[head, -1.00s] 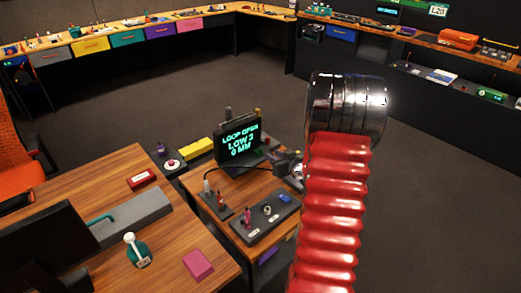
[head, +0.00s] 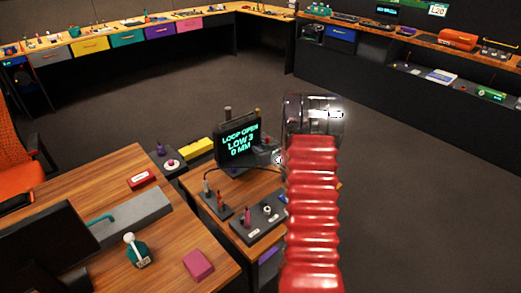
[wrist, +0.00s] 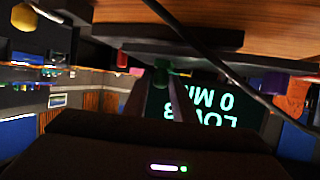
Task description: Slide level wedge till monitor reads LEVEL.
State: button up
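The monitor (head: 238,139) stands upright on the small wooden side desk in the head view. Its green text appears to read LOOP OPEN, LOW 3, 0 MM. Its screen also shows upside down in the wrist view (wrist: 205,108), partly covered by my gripper. My red ribbed arm with a chrome joint hides the right part of the side desk in the head view. My gripper (wrist: 155,95) shows in the wrist view as dark shapes before the screen; I cannot tell its opening or any grasp. I cannot make out the level wedge for certain.
A dark tray (head: 262,222) with small parts lies on the side desk (head: 229,184). A black cable crosses close in the wrist view (wrist: 195,45). Open floor lies behind.

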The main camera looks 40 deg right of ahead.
jog(key=shift+c, duration=0.3)
grip_shut()
dwell(0.3)
